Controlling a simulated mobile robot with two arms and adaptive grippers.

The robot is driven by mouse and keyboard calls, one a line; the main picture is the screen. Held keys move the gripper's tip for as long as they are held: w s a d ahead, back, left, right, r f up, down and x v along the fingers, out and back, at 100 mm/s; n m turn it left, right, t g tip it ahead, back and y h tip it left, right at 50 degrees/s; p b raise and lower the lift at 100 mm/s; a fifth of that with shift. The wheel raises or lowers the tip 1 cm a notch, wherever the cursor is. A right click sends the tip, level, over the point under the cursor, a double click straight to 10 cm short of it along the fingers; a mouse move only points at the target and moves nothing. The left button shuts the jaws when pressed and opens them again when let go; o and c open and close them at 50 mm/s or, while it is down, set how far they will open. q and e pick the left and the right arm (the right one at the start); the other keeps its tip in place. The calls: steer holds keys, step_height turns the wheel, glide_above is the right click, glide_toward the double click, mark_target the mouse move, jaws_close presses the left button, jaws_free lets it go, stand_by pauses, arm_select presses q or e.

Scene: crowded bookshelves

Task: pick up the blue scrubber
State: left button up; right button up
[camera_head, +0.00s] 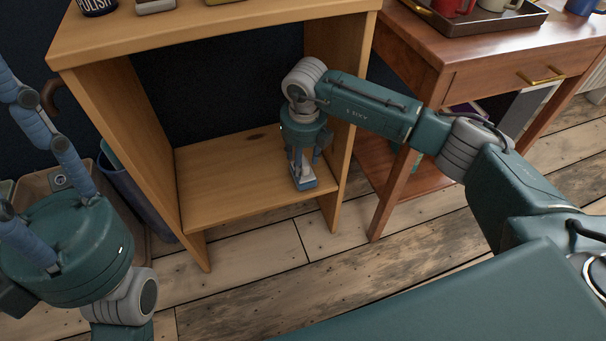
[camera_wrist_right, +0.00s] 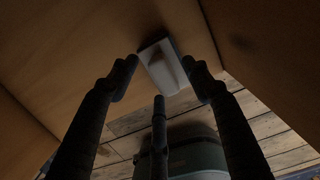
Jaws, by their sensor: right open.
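The blue scrubber (camera_head: 304,184) stands on the lower board of the wooden shelf unit, near its right wall. Its blue base and a pale part above it show in the head view, partly hidden by my right gripper. My right gripper (camera_head: 305,160) points down over it, with its fingers open around its upper part. In the right wrist view the scrubber (camera_wrist_right: 163,66) looks like a pale block between the spread fingertips of my gripper (camera_wrist_right: 160,72). I cannot tell whether they touch it. My left gripper (camera_head: 58,150) is at the left edge, its fingertips cut off.
The shelf unit (camera_head: 222,190) has side walls close to my right gripper, and its lower board is otherwise bare. A reddish wooden table (camera_head: 440,50) with a tray (camera_head: 490,27) of mugs stands to the right. A blue bin (camera_head: 137,195) stands to the left.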

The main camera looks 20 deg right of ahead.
steer(key=shift+c, duration=0.5)
jaws_close()
steer(key=shift+r, duration=0.1)
